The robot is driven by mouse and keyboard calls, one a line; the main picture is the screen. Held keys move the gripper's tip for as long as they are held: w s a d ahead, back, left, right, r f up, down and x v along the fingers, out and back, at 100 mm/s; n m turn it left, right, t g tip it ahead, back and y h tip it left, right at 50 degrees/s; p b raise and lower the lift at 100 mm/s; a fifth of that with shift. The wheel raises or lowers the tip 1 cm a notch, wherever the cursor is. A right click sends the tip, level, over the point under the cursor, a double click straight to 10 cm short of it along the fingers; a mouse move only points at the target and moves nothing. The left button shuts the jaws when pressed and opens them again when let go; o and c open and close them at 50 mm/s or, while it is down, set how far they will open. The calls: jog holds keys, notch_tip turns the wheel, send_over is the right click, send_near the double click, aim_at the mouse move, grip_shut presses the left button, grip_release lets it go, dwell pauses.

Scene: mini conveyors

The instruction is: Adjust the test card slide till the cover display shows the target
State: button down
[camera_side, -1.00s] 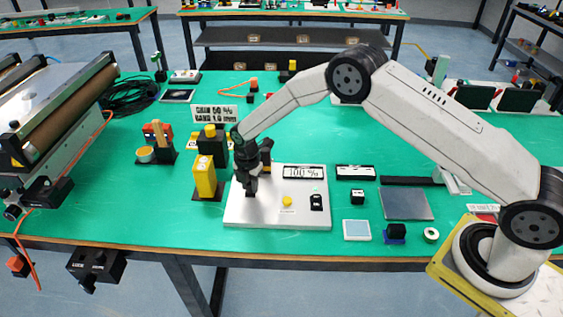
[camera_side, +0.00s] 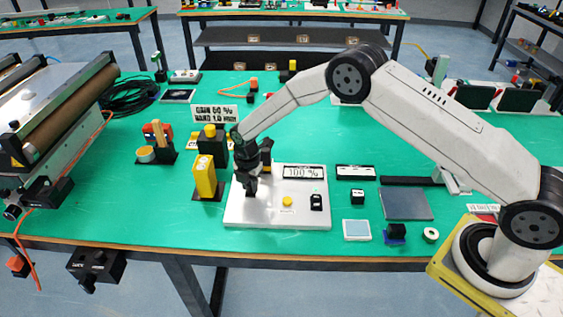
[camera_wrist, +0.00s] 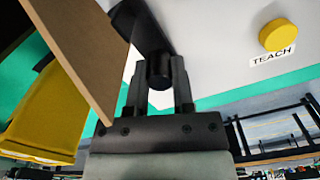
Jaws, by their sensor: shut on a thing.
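The white panel (camera_side: 262,214) lies on the green bench, and its cover display (camera_side: 304,172) reads 100 %. My gripper (camera_side: 251,190) points down at the panel's left part. In the wrist view my gripper (camera_wrist: 158,85) is shut on a small dark knob (camera_wrist: 160,70), which I take to be the slide's knob. A dark slot or bar (camera_wrist: 140,22) runs behind it. A flat tan board (camera_wrist: 75,45), perhaps the test card, stands close to the left of the fingers. In the side view my gripper hides the knob.
A yellow TEACH button (camera_wrist: 278,35) and a black switch (camera_side: 316,202) sit on the panel. A yellow block (camera_side: 205,176) stands just left. A sign (camera_side: 214,115) behind seems to read GAIN 60 %, its lower line unclear. Small parts lie to the right.

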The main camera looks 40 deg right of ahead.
jog(key=shift+s+a, duration=0.85)
jog(key=shift+s, duration=0.05)
jog(key=shift+c, duration=2.4)
grip_release()
jog(key=shift+r, duration=0.1)
notch_tip(320, 180, up, 8)
jog(key=shift+f, duration=0.2)
